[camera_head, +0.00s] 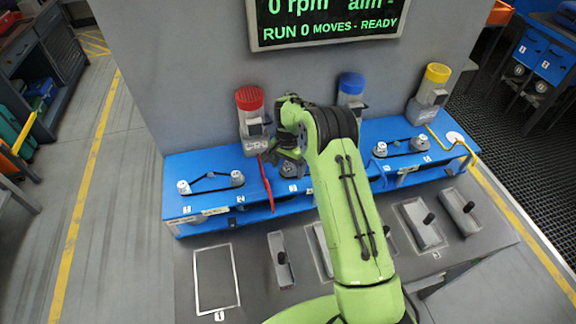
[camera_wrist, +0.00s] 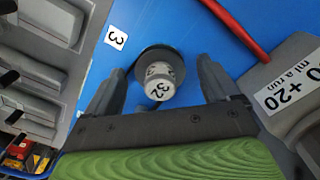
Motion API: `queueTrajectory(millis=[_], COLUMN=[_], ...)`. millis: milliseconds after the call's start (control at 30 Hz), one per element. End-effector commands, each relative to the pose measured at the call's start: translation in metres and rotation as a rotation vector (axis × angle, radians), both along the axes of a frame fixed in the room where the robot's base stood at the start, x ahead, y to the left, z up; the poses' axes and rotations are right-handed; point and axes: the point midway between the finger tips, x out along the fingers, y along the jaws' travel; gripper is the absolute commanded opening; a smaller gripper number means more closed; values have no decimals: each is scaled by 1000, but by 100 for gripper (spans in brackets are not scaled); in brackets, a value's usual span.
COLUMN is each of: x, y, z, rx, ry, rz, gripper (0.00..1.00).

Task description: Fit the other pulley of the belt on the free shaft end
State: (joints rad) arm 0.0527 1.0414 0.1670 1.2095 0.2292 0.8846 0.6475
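My gripper (camera_head: 290,158) is over the blue bench beside label 3. In the wrist view its fingers (camera_wrist: 160,88) are apart, one on each side of a white pulley marked 32 (camera_wrist: 163,82), with gaps showing. That pulley stands on a dark round disc at label 3 (camera_wrist: 116,38); it shows only partly in the head view. A black belt (camera_head: 211,181) runs between a white pulley (camera_head: 183,187) at the bench's left end and another (camera_head: 237,178) near label 2. A second belt (camera_head: 400,150) joins two pulleys on the right. I cannot make out a bare shaft end.
A red cable (camera_head: 267,184) runs close beside the gripper. Red (camera_head: 249,98), blue (camera_head: 351,83) and yellow (camera_head: 438,72) capped units stand behind the bench. Handled blocks (camera_head: 281,258) sit in front; outline 1 (camera_head: 216,279) is empty. The screen (camera_head: 325,20) reads 0 rpm, READY.

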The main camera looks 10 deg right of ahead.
Motion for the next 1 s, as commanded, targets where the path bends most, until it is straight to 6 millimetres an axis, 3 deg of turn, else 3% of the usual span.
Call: queueTrajectory(millis=[267, 367, 700, 833, 1000], x=[0, 1, 1, 1, 0], y=[0, 0, 0, 0, 0], z=[7, 26, 123, 147, 158], rx=[0, -1, 0, -1, 0], ry=[-1, -5, -6, -2, 0], rz=[0, 0, 1, 0, -1], gripper=[88, 88, 88, 88, 88])
